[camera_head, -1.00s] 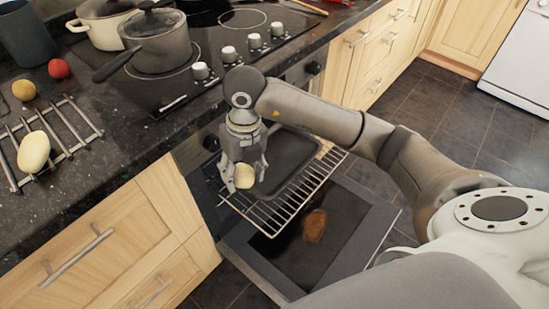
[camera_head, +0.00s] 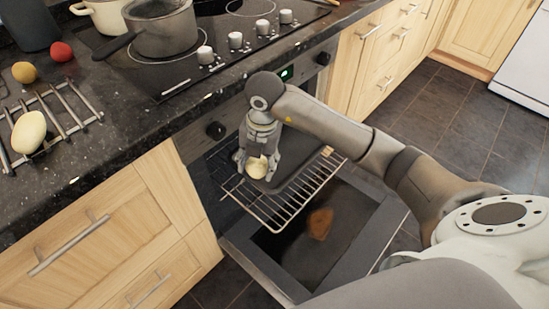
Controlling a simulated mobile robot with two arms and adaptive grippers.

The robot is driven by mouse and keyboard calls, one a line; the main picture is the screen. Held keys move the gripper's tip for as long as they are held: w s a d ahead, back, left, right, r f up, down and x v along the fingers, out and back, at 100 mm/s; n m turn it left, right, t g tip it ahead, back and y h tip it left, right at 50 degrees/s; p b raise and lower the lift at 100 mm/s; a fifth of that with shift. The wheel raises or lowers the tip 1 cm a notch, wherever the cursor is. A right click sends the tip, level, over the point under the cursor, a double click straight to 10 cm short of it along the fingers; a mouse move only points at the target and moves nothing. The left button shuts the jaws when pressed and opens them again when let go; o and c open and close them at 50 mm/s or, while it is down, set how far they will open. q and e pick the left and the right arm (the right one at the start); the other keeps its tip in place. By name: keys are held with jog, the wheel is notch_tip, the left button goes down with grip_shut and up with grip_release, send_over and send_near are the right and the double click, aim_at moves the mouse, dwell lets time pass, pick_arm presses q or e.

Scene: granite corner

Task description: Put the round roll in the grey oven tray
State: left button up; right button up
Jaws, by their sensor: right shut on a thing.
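The round roll (camera_head: 257,168) is pale and small. My right gripper (camera_head: 257,160) points down and is shut on it. The grey oven tray (camera_head: 296,150) lies on the wire oven rack, which is pulled out over the lowered oven door. The gripper and roll are over the left part of the tray and hide some of it. I cannot tell whether the roll touches the tray. My left gripper is not in view.
The oven rack (camera_head: 290,203) juts out above the open oven door (camera_head: 345,245), with a brown patch on its glass.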

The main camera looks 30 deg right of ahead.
jog(key=w+d+f, duration=0.3)
jog(key=w+d+f+b, duration=0.1)
jog(key=w+d+f, duration=0.2)
jog(key=d+f, duration=0.1)
jog(key=shift+w+f, duration=0.15)
jog(key=shift+f, duration=0.15)
jog(key=shift+w+d+f+b, duration=0.1)
jog(key=shift+d+f+b, duration=0.1)
jog(key=shift+f+b, duration=0.1)
notch_tip(320, 180, down, 2)
jog(key=shift+f, duration=0.2)
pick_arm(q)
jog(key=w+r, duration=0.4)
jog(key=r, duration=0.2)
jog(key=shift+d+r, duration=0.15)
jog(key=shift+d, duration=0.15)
pick_arm(e)
jog(key=shift+d+f, duration=0.1)
jog(key=shift+f, duration=0.25)
pick_arm(q)
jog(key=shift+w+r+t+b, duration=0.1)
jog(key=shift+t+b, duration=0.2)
jog(key=shift+b, duration=0.05)
pick_arm(e)
jog(key=shift+f, duration=0.15)
jog(key=o, duration=1)
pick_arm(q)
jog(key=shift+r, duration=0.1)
